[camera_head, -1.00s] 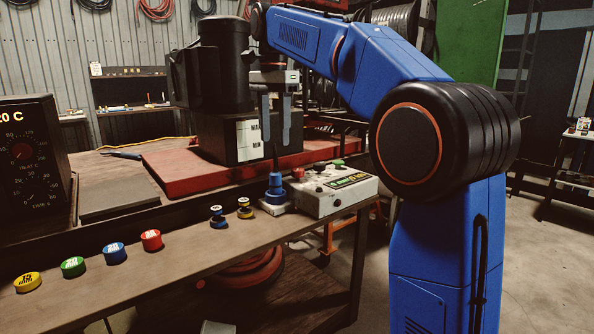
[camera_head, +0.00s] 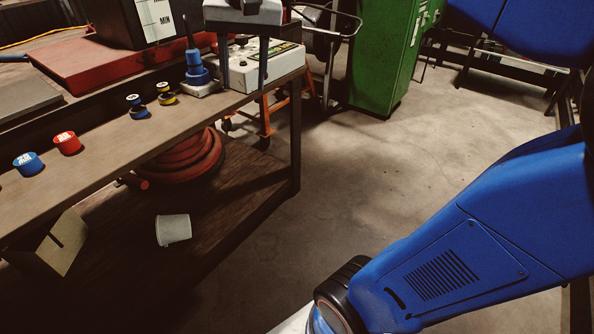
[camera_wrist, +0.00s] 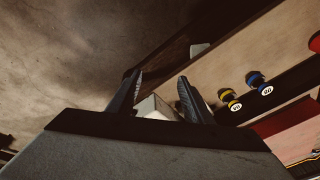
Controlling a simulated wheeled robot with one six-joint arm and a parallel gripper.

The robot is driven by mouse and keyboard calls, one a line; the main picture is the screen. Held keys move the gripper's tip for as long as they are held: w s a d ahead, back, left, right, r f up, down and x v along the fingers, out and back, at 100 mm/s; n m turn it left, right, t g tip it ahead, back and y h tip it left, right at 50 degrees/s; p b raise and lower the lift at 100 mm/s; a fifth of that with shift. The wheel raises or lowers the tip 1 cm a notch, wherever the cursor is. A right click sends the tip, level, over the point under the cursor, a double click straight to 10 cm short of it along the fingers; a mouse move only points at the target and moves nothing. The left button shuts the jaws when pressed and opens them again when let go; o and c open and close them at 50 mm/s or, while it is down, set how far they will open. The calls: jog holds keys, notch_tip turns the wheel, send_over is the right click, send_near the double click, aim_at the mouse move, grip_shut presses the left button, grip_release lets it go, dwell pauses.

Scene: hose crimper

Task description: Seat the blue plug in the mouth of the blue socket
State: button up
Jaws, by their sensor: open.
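My gripper (camera_head: 243,86) is open and empty, its two fingers pointing down in front of the white control box. In the wrist view my gripper (camera_wrist: 160,78) shows both fingers apart with nothing between them but background. A stepped blue piece (camera_head: 197,74) with a dark spike stands just left of my gripper on a pale base. A small blue-and-black spool-shaped piece (camera_head: 137,107) stands on the bench's front strip; it also shows in the wrist view (camera_wrist: 257,82). A round blue cup (camera_head: 28,165) sits farther left. I cannot tell which is plug or socket.
A yellow-and-black spool-shaped piece (camera_head: 166,94) stands beside the small blue one. A red cup (camera_head: 67,143) sits right of the blue cup. The white control box (camera_head: 248,68) stands at the bench's right end. Open floor (camera_head: 390,170) lies beyond.

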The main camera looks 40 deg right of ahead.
jog(key=s+d+f+n+t, duration=0.1)
jog(key=s+f+n, duration=0.2)
jog(key=s+f, duration=0.5)
jog(key=s+d+f+n+t, duration=0.1)
jog(key=s+f+n, duration=0.1)
jog(key=s+f, duration=0.5)
notch_tip(320, 180, down, 6)
jog(key=shift+s+r+n, duration=0.2)
jog(key=shift+s+n, duration=0.2)
jog(key=shift+d, duration=0.1)
dwell(0.8)
